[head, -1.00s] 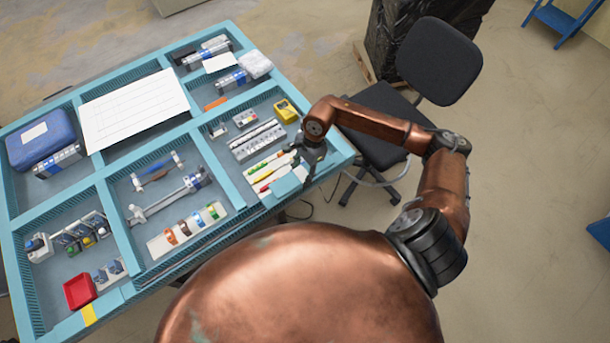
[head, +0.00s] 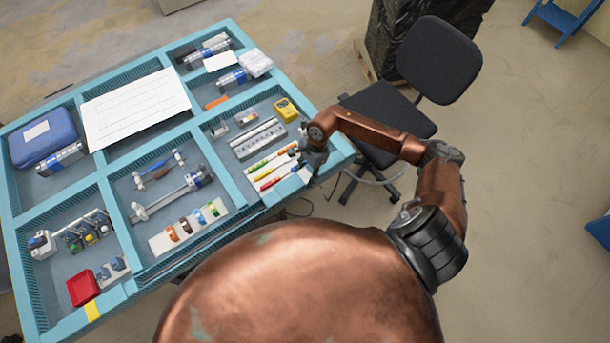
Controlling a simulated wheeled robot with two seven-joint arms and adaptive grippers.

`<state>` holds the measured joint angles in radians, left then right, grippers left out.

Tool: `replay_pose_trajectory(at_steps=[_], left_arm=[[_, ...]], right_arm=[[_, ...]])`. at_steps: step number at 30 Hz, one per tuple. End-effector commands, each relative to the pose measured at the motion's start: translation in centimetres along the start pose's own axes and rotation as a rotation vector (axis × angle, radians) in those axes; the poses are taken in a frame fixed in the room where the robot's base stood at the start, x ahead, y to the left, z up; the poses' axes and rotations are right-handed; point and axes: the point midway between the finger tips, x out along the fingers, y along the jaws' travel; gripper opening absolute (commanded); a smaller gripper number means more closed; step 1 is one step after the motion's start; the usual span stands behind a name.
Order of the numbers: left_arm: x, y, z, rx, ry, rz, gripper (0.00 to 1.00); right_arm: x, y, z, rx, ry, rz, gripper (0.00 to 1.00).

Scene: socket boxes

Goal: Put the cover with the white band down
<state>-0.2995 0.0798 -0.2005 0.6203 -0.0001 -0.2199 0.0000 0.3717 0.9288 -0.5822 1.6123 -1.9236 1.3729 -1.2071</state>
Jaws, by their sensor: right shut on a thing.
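My right gripper (head: 303,160) is over the right end of the blue tray table (head: 341,158), at the front right compartment. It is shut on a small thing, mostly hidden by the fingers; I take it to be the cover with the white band. A small whitish patch (head: 304,174) shows just below the fingers; I cannot tell if it belongs to the cover or lies in the tray. I cannot tell whether the held thing touches the compartment floor. My left gripper is out of view.
Tape rolls on a white strip (head: 190,228) and a red box (head: 82,288) are further left. A black chair (head: 384,110) stands close behind the arm.

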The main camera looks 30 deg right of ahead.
Motion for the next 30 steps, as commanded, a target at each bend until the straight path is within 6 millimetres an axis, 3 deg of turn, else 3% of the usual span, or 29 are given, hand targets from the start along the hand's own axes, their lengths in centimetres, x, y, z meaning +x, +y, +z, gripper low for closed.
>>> replay_pose_trajectory(at_steps=[10, 11, 18, 30], left_arm=[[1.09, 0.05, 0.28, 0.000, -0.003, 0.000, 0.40], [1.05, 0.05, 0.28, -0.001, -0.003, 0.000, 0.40], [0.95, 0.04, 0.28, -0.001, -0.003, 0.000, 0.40], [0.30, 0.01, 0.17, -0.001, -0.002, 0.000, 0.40]], right_arm=[[0.83, -0.04, -0.24, 0.000, 0.001, 0.000, 0.00], [0.80, -0.03, -0.22, 0.000, 0.000, 0.000, 0.43], [0.71, -0.02, -0.18, 0.000, 0.000, 0.000, 0.59], [0.19, 0.00, -0.01, 0.001, -0.001, 0.000, 0.60]])
